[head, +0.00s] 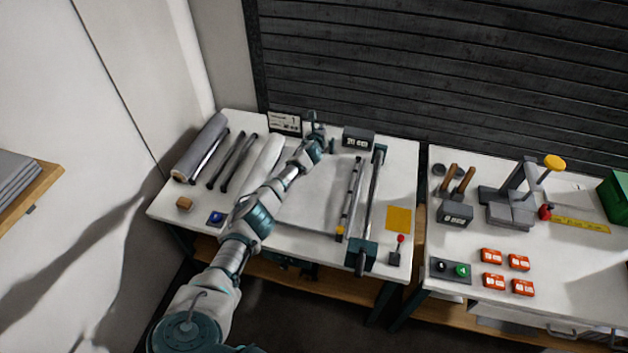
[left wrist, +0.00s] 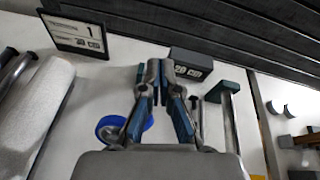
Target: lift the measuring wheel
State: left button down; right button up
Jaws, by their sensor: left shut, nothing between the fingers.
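A blue ring-shaped wheel (left wrist: 106,126), which looks like the measuring wheel, lies on the white table in the left wrist view, partly hidden behind my left gripper's fingers. I cannot make it out in the head view, where my arm and gripper cover that part of the table. My left gripper (head: 314,122) is over the back of the table, near the dark display block. In the left wrist view the gripper (left wrist: 157,70) has its fingertips together with nothing between them, and its tips point beyond the wheel. My right gripper is in neither view.
A sign (head: 285,122) and a dark display block (head: 358,141) stand at the table's back edge. A white roll (left wrist: 38,115) lies left of the wheel. A second table (head: 550,260) holds red labelled blocks and tools.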

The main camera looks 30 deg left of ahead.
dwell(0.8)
